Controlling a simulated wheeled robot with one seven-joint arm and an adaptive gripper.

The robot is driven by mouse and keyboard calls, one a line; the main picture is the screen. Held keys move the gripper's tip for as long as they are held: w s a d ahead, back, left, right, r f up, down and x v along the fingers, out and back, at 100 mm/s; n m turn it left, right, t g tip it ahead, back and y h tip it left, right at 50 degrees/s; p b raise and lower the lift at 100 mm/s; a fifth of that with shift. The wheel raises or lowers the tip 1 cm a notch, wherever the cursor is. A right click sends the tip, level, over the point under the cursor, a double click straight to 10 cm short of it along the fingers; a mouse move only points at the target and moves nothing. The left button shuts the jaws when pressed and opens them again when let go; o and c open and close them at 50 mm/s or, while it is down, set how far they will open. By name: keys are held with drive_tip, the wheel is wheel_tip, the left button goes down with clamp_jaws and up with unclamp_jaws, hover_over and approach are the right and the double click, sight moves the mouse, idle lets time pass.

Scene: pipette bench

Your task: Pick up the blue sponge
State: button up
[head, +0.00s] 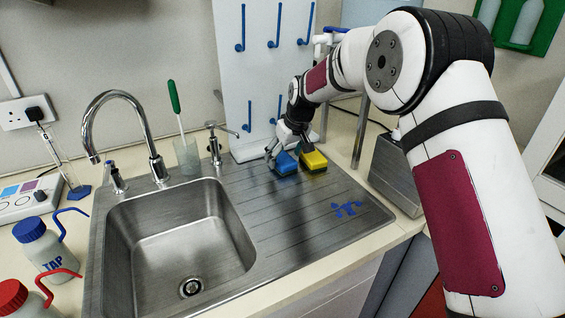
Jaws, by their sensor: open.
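The blue sponge (286,163) lies on the ribbed steel draining board (285,225), near its back edge. A yellow sponge (314,161) lies just to its right, very close to it. My gripper (285,155) is open, low over the blue sponge, with a finger showing at its left side. The other finger is partly hidden near the gap between the two sponges. I cannot tell whether the fingers touch the blue sponge.
The empty sink basin (180,240) with its curved tap (120,97) is to the left. A white peg board (262,70) stands behind the sponges. A beaker (187,155) holds a green-handled brush (174,97). A metal box (392,175) stands right.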

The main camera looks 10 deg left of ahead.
drive_tip(key=shift+x, duration=0.85)
drive_tip(key=shift+c, duration=0.3)
drive_tip(key=c, duration=0.9)
drive_tip(key=shift+r, duration=0.15)
